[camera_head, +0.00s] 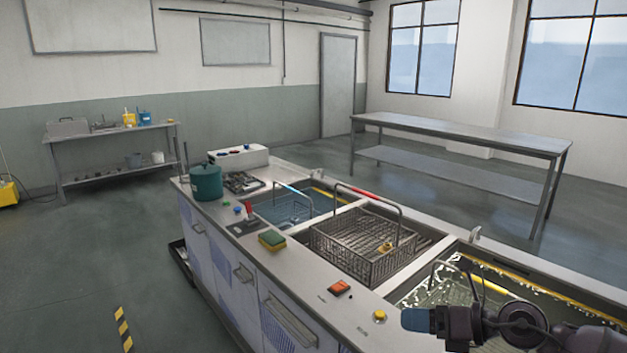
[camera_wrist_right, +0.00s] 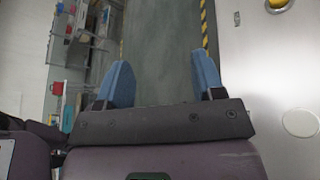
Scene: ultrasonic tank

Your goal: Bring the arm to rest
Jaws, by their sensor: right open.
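My right gripper (camera_head: 418,320) shows at the lower right of the head view, with blue fingertips pointing left beside the front edge of the counter. In the right wrist view the same gripper (camera_wrist_right: 160,78) has its two blue fingers wide apart with nothing between them. Floor shows beyond the gap. My left gripper is in neither view.
The steel counter (camera_head: 262,262) holds a wire basket (camera_head: 368,245) at the middle basin, a blue-water basin, a teal pot (camera_head: 206,182), a sponge (camera_head: 272,240) and a yellow button (camera_head: 380,316). A long table (camera_head: 455,134) stands behind.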

